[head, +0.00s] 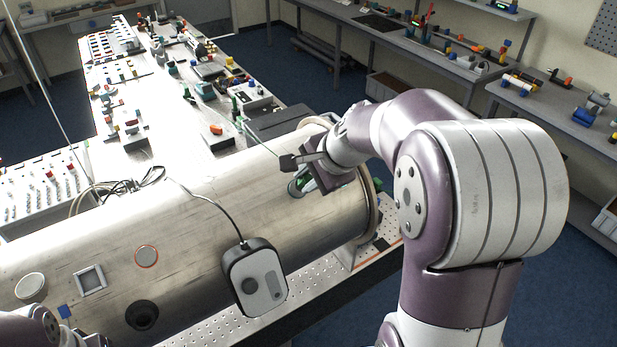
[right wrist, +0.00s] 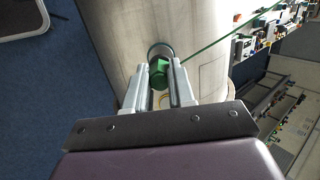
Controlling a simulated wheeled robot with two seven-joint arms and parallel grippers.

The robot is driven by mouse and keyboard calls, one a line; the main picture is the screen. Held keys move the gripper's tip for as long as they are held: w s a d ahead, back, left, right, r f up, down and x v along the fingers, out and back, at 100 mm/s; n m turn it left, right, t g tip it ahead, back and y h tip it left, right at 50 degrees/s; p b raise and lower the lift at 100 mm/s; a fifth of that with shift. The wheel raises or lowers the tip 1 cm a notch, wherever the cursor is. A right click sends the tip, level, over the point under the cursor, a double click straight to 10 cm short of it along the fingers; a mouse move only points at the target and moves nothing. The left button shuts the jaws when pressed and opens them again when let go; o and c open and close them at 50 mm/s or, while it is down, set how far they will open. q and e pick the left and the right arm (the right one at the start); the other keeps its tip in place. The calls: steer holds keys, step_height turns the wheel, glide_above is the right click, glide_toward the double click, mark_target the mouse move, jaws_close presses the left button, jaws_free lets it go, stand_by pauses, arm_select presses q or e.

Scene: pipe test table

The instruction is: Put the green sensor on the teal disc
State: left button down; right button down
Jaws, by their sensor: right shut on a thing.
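The green sensor (right wrist: 164,73) is a green hexagonal body with a green cable. It sits between the fingertips of my right gripper (right wrist: 162,80), which is shut on it. In the head view, my right gripper (head: 306,180) is low over the right end of the big metal pipe, and bits of green show at its fingers. The teal disc (head: 295,187) shows on the pipe beside the fingers, partly covered. In the right wrist view, a dark round rim (right wrist: 158,48) shows just behind the sensor; I cannot tell whether they touch. Only part of my left arm shows at the lower left.
The metal pipe (head: 190,225) lies across the front table. A grey box with a cable (head: 254,278) is on its near side. A square frame (head: 90,279) and round patches are at its left. A cluttered table (head: 150,165) stands behind.

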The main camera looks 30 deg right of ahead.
steer(key=shift+b+x, duration=0.75)
steer(key=shift+x, duration=0.5)
stand_by(0.7)
steer(key=shift+d+f, duration=0.1)
stand_by(0.4)
steer(key=c, duration=0.9)
jaws_free()
steer(key=shift+w, duration=0.1)
steer(key=v, duration=1.2)
steer(key=shift+d+r, duration=0.15)
steer(key=shift+r, duration=0.05)
